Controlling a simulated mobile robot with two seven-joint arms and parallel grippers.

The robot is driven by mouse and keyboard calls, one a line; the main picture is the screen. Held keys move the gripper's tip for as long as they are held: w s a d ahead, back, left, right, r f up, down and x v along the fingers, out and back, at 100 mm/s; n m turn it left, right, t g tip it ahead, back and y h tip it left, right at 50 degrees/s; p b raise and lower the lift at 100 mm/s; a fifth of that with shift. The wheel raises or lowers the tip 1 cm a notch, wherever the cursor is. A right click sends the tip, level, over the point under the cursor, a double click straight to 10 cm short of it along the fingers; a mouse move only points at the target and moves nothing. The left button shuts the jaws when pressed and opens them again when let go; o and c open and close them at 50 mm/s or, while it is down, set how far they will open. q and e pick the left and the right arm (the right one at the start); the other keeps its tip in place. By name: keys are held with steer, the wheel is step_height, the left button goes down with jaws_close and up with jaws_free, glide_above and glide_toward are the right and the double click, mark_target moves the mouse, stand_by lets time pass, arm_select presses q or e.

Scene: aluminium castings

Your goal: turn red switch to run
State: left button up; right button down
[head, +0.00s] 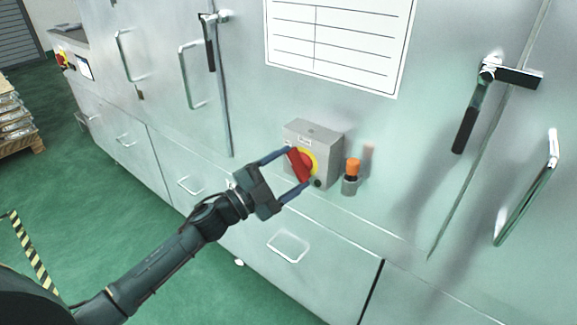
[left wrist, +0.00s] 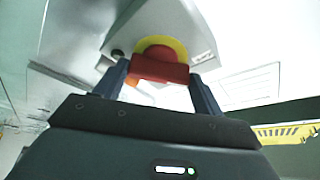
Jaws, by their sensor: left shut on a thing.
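The red switch (head: 300,165) is a red handle on a round yellow plate, on the front of a grey box (head: 318,134) fixed to the metal cabinet. In the head view the handle is tilted, its upper end to the left. My left gripper (head: 297,171) is shut on the red handle, one finger at each side of it. The left wrist view also shows the red handle (left wrist: 158,70) between the two fingers (left wrist: 160,82), with the yellow plate behind it. The label on the box is too small to read. My right gripper is not in view.
An orange-topped knob or lamp (head: 352,168) stands just right of the box. Long door handles (head: 466,125) stick out at right, and more handles (head: 193,75) at upper left. A white chart (head: 338,40) is above. Green floor (head: 120,215) is open at left.

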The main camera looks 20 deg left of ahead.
arm_select(q)
steer(key=shift+r+m+g, duration=0.2)
steer(key=shift+m+g, duration=0.1)
steer(key=shift+m, duration=0.3)
steer(key=shift+r+m+g+p, duration=0.15)
steer(key=shift+m+g+p, duration=0.25)
steer(key=shift+m+p, duration=0.55)
steer(key=shift+a+m+g+p, duration=0.1)
steer(key=shift+m+g+p, duration=0.3)
steer(key=shift+m+p, duration=1.05)
steer(key=shift+m, duration=0.7)
steer(key=shift+g+y, duration=0.3)
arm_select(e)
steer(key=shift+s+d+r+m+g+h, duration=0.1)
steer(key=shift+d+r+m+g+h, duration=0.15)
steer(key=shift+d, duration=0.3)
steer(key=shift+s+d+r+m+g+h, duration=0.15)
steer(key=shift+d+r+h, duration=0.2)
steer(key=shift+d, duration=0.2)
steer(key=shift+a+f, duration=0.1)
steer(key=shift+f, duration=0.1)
arm_select(q)
steer(key=shift+m, duration=0.3)
steer(key=o, duration=0.9)
steer(key=shift+c, duration=0.2)
steer(key=shift+o, duration=0.6)
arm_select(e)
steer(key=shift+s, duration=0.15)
